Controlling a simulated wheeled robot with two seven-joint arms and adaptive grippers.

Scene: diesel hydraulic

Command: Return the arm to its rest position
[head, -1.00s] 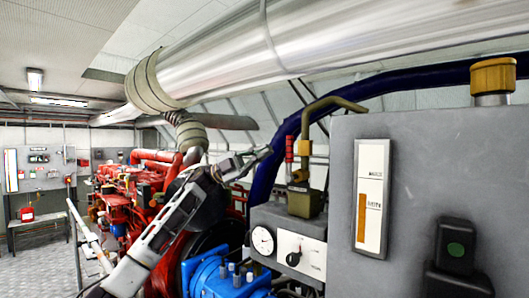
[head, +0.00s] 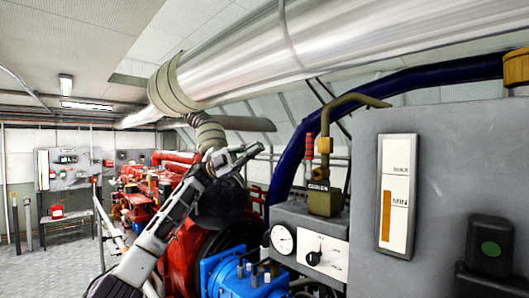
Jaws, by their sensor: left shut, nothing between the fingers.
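My left arm comes in from the lower left and reaches up to the middle of the head view. My left gripper (head: 254,151) is at its end, pointing right, shut with nothing held. It shows in front of the red engine (head: 185,250) and the silver pipe's lower fittings, just left of the dark blue hose (head: 292,160). A gap shows between the gripper and the hose in the picture. My right gripper is not in view.
A grey cabinet with a MAX/MIN level gauge (head: 396,195) fills the right. A control box (head: 310,240) with a dial and knob stands beside it. A blue pump part (head: 240,275) is below. A large silver pipe (head: 330,45) runs overhead. Open floor (head: 50,265) lies at left.

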